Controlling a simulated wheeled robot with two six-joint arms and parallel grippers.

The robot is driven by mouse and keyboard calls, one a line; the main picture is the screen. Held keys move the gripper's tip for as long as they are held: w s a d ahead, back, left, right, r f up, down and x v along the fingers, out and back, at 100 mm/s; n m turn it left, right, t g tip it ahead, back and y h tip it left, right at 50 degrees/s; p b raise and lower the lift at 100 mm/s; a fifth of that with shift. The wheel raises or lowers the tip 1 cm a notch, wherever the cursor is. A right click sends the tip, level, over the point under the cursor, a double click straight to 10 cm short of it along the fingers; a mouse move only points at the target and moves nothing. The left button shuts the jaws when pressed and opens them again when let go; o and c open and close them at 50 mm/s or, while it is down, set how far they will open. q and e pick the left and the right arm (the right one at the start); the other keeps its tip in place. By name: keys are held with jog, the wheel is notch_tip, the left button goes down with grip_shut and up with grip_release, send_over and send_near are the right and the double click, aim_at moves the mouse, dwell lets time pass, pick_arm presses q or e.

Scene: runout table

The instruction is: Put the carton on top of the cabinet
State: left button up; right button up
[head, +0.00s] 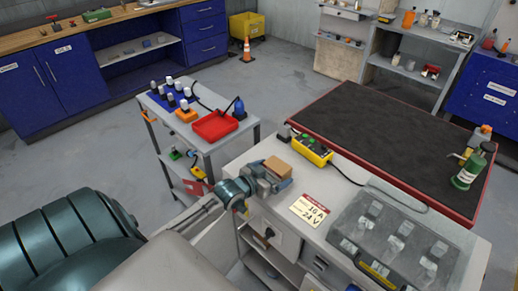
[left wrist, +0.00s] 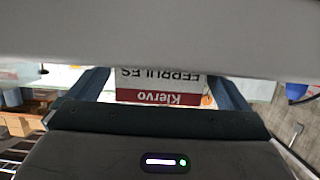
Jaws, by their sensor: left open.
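The small brown carton (head: 278,166) is at the left back part of the light grey cabinet top (head: 330,185) in the head view. It appears to rest there, but its underside is hidden by my gripper. My left gripper (head: 268,180) is at the carton, with its fingers on either side of it. In the left wrist view the carton (left wrist: 160,88) shows a white and red label reading "Klervo FERRULES", upside down, between the two spread fingers. The left gripper is open. My right gripper is not in view.
On the cabinet top are a yellow control box (head: 311,151), a 10 A / 24 V sign (head: 309,210) and a clear-lidded case (head: 395,235). A grey cart (head: 245,127) with a red tray (head: 216,126) stands left. A black-topped table (head: 400,135) stands behind.

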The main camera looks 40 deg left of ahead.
pick_arm(q)
jog(key=p+v, duration=0.1)
jog(key=v, duration=0.7)
jog(key=shift+s+r, duration=0.2)
jog(key=shift+s, duration=0.15)
jog(key=shift+s+r, duration=0.1)
jog(key=shift+s, duration=0.35)
